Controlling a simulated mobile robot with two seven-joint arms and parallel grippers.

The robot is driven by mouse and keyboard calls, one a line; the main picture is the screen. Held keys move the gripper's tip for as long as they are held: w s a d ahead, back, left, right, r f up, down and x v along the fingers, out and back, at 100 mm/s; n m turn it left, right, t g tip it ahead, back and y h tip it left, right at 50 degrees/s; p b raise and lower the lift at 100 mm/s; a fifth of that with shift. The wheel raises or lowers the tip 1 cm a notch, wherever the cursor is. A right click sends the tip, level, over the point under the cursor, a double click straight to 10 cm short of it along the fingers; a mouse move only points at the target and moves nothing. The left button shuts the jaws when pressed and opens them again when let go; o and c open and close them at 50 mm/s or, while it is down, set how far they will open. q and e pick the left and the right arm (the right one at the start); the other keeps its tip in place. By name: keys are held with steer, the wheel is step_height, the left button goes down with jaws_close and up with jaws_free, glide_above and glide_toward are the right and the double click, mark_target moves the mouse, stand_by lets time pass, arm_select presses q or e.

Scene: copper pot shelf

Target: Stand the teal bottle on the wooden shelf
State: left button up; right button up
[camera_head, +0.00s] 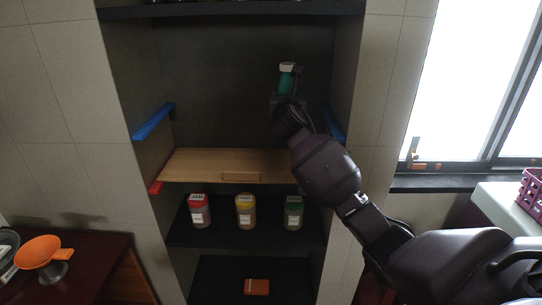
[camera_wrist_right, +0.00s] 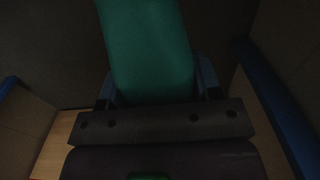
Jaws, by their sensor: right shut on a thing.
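The teal bottle (camera_head: 285,81), with a pale cap, is upright or nearly so in the head view, above the wooden shelf (camera_head: 222,160). My right gripper (camera_head: 287,95) is shut on the bottle, inside the dark shelf recess. The bottle (camera_wrist_right: 150,50) fills the upper middle of the right wrist view, between the fingers of the gripper (camera_wrist_right: 156,88). A strip of the wooden shelf (camera_wrist_right: 54,140) shows at the lower left there. The bottle's base is hidden by the gripper. My left gripper is not in view.
Blue rails (camera_head: 153,122) line the recess sides above the wooden shelf. Red, yellow and green-lidded jars (camera_head: 245,211) stand on the dark shelf below. The wooden shelf's visible top is bare.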

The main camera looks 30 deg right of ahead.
steer(key=shift+f+b, duration=1.3)
steer(key=shift+f, duration=7.15)
steer(key=shift+f, duration=0.15)
steer(key=o, duration=1)
steer(key=shift+c, duration=0.2)
